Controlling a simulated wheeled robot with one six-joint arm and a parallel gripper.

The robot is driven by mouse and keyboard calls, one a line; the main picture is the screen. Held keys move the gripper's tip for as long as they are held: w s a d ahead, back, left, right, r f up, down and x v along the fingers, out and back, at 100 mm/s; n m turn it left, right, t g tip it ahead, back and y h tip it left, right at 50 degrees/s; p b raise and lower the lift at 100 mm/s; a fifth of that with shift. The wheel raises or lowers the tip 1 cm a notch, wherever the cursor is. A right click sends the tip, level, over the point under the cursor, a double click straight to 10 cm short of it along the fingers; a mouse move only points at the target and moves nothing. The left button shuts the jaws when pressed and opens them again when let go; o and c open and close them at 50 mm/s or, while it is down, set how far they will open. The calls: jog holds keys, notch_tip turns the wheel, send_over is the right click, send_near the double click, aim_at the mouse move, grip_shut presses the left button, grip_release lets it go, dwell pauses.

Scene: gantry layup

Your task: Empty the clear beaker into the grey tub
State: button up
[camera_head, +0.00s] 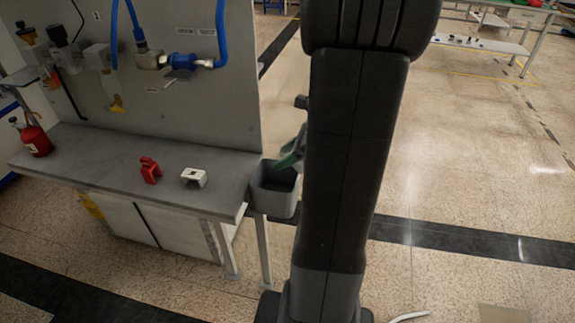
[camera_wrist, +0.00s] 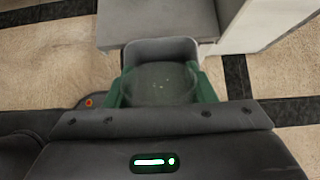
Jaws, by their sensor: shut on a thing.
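The grey tub (camera_head: 274,201) hangs at the right end of the workbench, open at the top. In the wrist view the tub (camera_wrist: 150,48) lies just beyond the beaker. My gripper (camera_wrist: 161,80) has green fingers and is shut on the clear beaker (camera_wrist: 160,92), one finger on each side. The beaker overlaps the tub's opening in that view. A few small pale specks show through it; I cannot tell what it holds. In the head view a green finger (camera_head: 289,160) slopes at the tub's upper right; my arm hides most of the gripper and beaker.
The floor at right is largely open.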

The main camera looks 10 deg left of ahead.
jog(key=shift+r+y+b, duration=0.25)
jog(key=shift+y+b, duration=0.65)
jog(key=shift+b, duration=0.35)
jog(key=shift+r+y+b, duration=0.35)
jog(key=shift+y+b, duration=0.1)
jog(key=shift+y, duration=0.55)
jog(key=y, duration=0.1)
jog(key=r+y+b, duration=0.1)
jog(key=y, duration=0.2)
jog(key=shift+a+r+y, duration=0.35)
jog(key=shift+a+y, duration=0.05)
jog(key=shift+r, duration=0.1)
jog(key=shift+w+t, duration=0.35)
jog(key=shift+t, duration=0.05)
jog(key=w+d+f+m+t+h, duration=0.6)
jog(key=w+m+t, duration=0.1)
jog(key=w+t, duration=0.1)
jog(key=w+d+f+m+t+h+p, duration=0.1)
jog(key=w+d+f+m+t+h, duration=0.5)
jog(key=w+d+m+t, duration=0.1)
jog(key=shift+w+t+p, duration=0.3)
jog(key=shift+w+t, duration=0.2)
jog(key=shift+w, duration=0.3)
